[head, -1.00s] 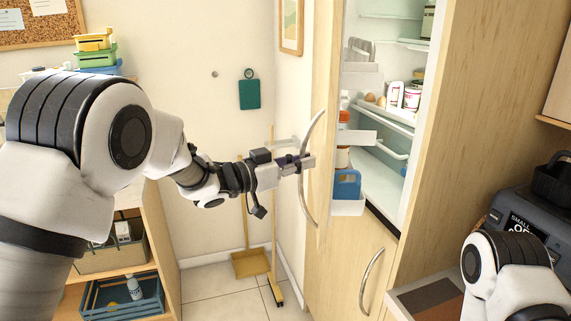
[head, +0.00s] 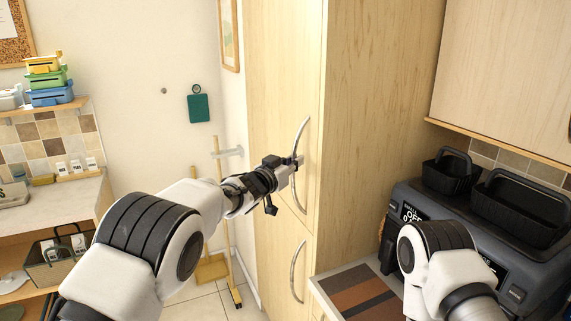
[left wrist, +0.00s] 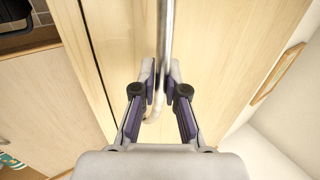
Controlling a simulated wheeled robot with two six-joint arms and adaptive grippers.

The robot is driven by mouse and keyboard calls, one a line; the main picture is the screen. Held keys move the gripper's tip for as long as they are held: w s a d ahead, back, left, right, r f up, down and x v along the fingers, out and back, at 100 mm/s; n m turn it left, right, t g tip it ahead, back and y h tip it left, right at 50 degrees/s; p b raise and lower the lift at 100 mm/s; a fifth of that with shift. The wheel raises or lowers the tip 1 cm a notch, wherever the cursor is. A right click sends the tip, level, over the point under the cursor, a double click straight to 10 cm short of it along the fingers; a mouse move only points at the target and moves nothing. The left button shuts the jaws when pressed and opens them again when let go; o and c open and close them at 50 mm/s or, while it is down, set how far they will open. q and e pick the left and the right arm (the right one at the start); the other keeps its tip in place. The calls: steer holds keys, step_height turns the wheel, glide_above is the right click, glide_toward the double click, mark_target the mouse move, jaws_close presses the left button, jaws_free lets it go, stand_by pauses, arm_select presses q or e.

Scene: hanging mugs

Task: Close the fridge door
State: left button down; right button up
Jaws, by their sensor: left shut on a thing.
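The upper fridge door (head: 280,70) is a pale wood panel and looks closed against the tall cabinet; its inside shelves are hidden. It has a curved metal handle (head: 307,150). My left gripper (head: 297,162) is at this handle. In the left wrist view the fingers of my left gripper (left wrist: 161,88) are on either side of the handle bar (left wrist: 165,45), shut on it. My right arm shows at the lower right of the head view, but its gripper is not in view.
A lower door handle (head: 297,272) sits below. A dark machine (head: 450,225) with black baskets stands on the counter to the right. A broom and dustpan (head: 212,268) stand left of the fridge. Shelves (head: 60,215) are at far left.

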arm_select(q)
steer(key=c, duration=1.2)
jaws_free()
steer(key=shift+a+f, duration=0.1)
steer(key=shift+f, duration=0.05)
steer(key=shift+a, duration=0.15)
steer(key=v, duration=1.1)
steer(key=shift+s+a, duration=0.3)
